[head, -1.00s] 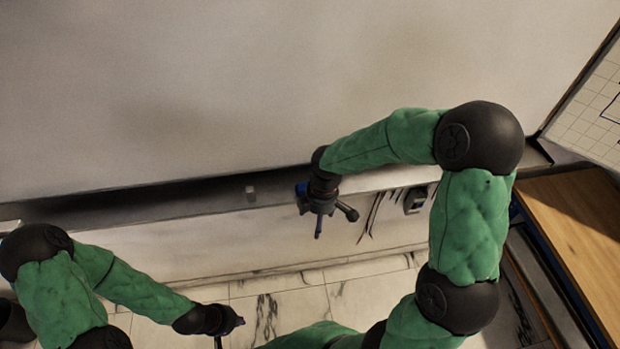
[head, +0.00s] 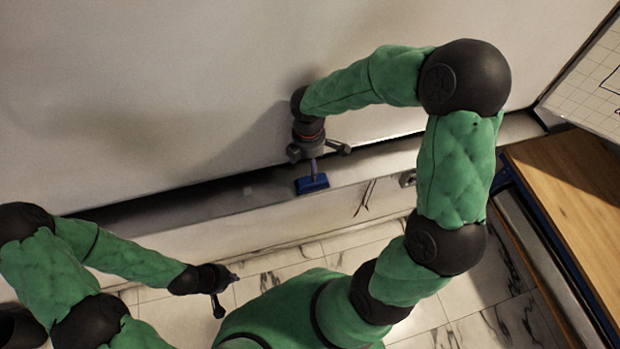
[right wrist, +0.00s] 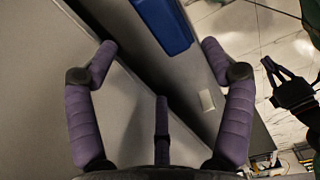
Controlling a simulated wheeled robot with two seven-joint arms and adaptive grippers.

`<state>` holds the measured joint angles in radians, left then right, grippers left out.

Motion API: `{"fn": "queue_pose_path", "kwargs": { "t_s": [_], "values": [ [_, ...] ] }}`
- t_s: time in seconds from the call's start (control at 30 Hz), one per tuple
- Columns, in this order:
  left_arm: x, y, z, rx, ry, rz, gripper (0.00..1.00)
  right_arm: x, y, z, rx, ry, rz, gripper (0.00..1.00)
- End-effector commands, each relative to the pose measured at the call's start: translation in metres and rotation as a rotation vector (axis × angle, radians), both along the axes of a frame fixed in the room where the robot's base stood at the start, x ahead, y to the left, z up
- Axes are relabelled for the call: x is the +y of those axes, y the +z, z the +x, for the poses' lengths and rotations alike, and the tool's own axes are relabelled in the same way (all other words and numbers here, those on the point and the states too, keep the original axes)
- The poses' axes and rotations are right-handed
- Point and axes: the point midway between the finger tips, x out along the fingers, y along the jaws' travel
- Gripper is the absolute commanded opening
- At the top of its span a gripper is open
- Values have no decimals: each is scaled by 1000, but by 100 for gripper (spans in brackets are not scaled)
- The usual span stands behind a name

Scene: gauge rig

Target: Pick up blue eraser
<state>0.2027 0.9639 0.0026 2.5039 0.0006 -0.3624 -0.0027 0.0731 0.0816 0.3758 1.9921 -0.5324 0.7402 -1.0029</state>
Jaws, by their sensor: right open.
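The blue eraser (head: 312,184) lies on the grey ledge (head: 225,196) at the foot of the big white board. It also shows at the top of the right wrist view (right wrist: 165,22), cut off by the frame edge. My right gripper (head: 316,165) is just above the eraser in the head view. In the right wrist view its purple fingers (right wrist: 155,60) are spread wide and empty, with the eraser beyond and between the tips. I cannot tell whether any finger touches it. My left gripper (head: 224,288) hangs over the floor at lower left, away from the ledge; its fingers are small and unclear.
The white board (head: 180,90) rises behind the ledge. A small pale block (right wrist: 207,100) sits on the ledge. A wooden surface (head: 570,190) stands at the right, with a gridded panel (head: 590,100) above it. The marble floor (head: 470,300) is below.

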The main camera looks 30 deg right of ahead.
Motion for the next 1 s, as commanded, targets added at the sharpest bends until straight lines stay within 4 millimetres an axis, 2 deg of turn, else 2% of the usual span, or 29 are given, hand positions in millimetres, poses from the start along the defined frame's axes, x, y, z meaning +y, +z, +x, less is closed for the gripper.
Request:
{"fn": "queue_pose_path", "kwargs": {
  "t_s": [0.1,0.37,0.7,0.97,1.0],
  "values": [
    [0,0,0,0,0,0,0,0,-16,0,2,0,-1,82],
    [0,1,0,-1,0,0,0,-2,-33,-2,3,-2,1,82],
    [0,3,0,-1,0,0,0,-5,-74,-5,0,0,0,82],
    [0,3,0,-1,0,0,0,-5,-76,-5,-1,-1,1,82],
    [0,3,0,-1,0,0,0,-5,-76,-5,-1,-1,1,79]
  ]
}}
